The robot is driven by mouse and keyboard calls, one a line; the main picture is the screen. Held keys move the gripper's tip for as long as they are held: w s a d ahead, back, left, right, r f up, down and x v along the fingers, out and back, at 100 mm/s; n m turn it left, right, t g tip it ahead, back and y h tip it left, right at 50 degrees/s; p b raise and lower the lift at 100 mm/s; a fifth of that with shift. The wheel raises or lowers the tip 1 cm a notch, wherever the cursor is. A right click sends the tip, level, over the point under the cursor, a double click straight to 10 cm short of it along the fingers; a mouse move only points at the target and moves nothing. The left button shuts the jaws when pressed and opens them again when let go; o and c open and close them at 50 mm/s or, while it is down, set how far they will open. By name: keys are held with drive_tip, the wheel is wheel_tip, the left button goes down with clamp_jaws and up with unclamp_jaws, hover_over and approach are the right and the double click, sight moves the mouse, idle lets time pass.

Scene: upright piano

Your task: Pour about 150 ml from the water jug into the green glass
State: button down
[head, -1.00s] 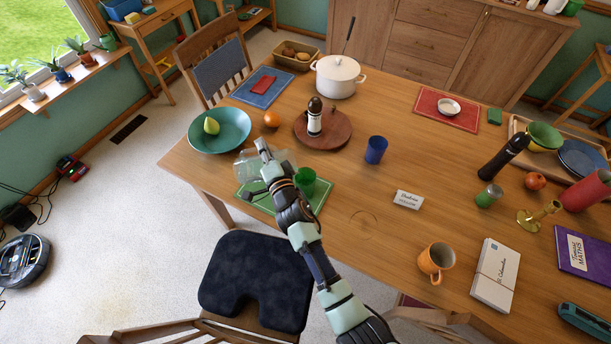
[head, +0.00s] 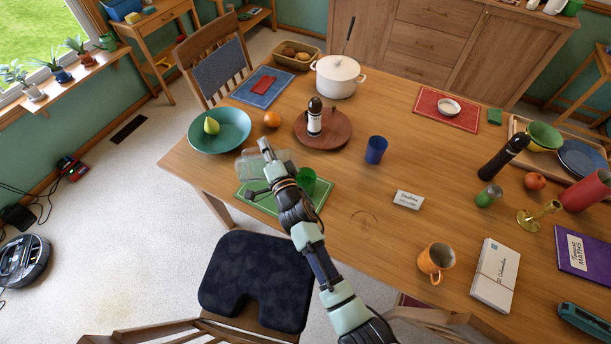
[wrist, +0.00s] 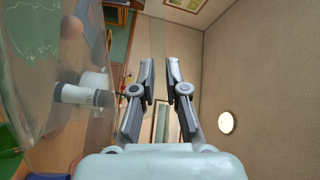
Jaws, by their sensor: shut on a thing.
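The clear water jug (head: 250,166) is left of the green glass in the head view, above the green placemat (head: 247,196). My gripper (head: 266,147) is shut on it; the exact grip is hard to make out. In the wrist view the jug's clear wall (wrist: 35,75) fills the left side, beside my gripper fingers (wrist: 162,68). The water level and the jug's tilt are unclear. The green glass (head: 308,178) stands on the placemat, just right of my wrist and partly hidden by it. I see no stream of water.
A teal bowl with a pear (head: 211,126) and an orange (head: 272,119) lie behind the jug. A round wooden board (head: 337,132) holds a dark-topped bottle (head: 314,117). A blue cup (head: 375,150) stands to the right. The table around the name card (head: 408,200) is mostly clear.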

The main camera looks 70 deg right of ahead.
sight(251, 160)
drive_tip(key=shift+s+r, duration=0.15)
drive_tip(key=w+f+n, duration=0.1)
drive_tip(key=w+a+f+n, duration=0.1)
drive_tip(key=w, duration=0.1)
drive_tip(key=w+f+n+g+y+b, duration=0.1)
drive_tip(key=f, duration=0.1)
drive_tip(key=shift+w+a+n, duration=0.15)
drive_tip(key=shift+a+n, duration=0.15)
drive_tip(key=shift+a, duration=0.1)
drive_tip(key=shift+f, duration=0.25)
drive_tip(key=shift+w+a+f+n+g, duration=0.15)
drive_tip(key=shift+w+f+n+g, duration=0.3)
drive_tip(key=shift+n, duration=0.35)
drive_tip(key=shift+s, duration=0.1)
idle(0.6)
